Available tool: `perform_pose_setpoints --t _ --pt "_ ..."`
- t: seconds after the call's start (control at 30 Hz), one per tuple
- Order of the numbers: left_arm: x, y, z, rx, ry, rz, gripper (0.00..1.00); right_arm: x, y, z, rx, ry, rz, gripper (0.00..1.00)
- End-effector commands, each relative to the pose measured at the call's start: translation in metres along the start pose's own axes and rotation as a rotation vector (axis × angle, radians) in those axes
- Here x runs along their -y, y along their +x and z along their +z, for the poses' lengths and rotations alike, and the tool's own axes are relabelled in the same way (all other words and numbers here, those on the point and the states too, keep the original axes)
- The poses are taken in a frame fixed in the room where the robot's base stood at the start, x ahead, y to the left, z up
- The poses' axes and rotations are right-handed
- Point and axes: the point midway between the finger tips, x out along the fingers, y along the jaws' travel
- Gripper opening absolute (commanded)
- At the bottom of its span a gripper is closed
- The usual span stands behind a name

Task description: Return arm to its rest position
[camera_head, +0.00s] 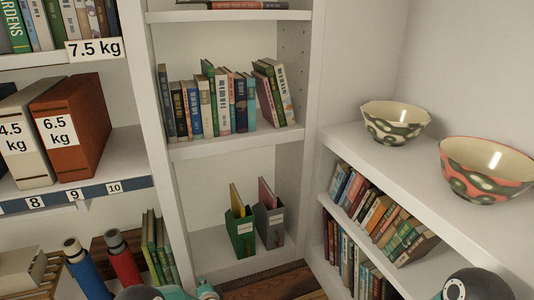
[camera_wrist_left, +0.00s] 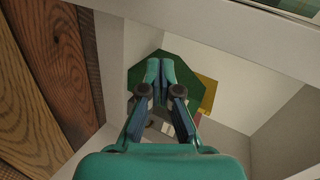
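My left gripper (camera_head: 206,290) shows only in part at the bottom edge of the head view, in front of the lowest shelf. In the left wrist view its two teal and dark fingers (camera_wrist_left: 160,72) are drawn together, with nothing seen between them. A green magazine file (camera_head: 241,234) stands on the low shelf ahead of it; a green surface also shows behind the fingertips in the wrist view (camera_wrist_left: 137,70). Part of my right arm (camera_head: 476,284) shows at the lower right of the head view. My right gripper is out of view.
A grey magazine file (camera_head: 270,226) stands beside the green one. Books (camera_head: 222,103) fill the shelf above. At right, two patterned bowls (camera_head: 395,122) (camera_head: 485,168) sit on a shelf over more books (camera_head: 385,230). At left are weight-labelled binders (camera_head: 70,125) and rolled tubes (camera_head: 122,262).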

Motion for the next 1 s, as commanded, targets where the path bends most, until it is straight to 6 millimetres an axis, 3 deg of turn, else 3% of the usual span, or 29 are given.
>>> perform_pose_setpoints --t 0.1,0.27,0.5,0.6,0.73,0.9,0.93,1.0 --pt "-0.013 -0.034 0.03 -0.047 -0.144 0.165 0.0 0.003 -0.008 0.0 0.0 0.0 0.0 0.4" --pt "-0.056 -0.103 0.056 -0.066 -0.399 0.445 0.0 0.005 -0.013 0.0 0.0 0.0 0.0 0.4" --pt "-0.132 -0.247 0.078 0.117 -0.802 0.924 0.0 0.006 -0.015 0.0 0.0 0.0 0.0 0.4" --pt "-0.156 -0.295 0.084 0.247 -0.917 1.066 0.0 0.005 -0.015 0.0 0.0 0.0 0.0 0.4" --pt "-0.172 -0.332 0.089 0.41 -1.046 1.166 0.0 0.005 -0.015 0.0 0.0 0.0 0.0 0.4" --pt "-0.177 -0.344 0.09 0.601 -1.233 1.179 0.0 0.005 -0.015 0.0 0.0 0.0 0.0 0.4" --pt "-0.175 -0.344 0.089 0.624 -1.266 1.171 0.0 0.006 -0.017 0.0 0.0 0.0 0.0 0.4" --pt "-0.152 -0.355 0.086 0.615 -1.256 1.172 0.0 0.015 -0.042 0.0 0.0 0.0 0.0 0.4"
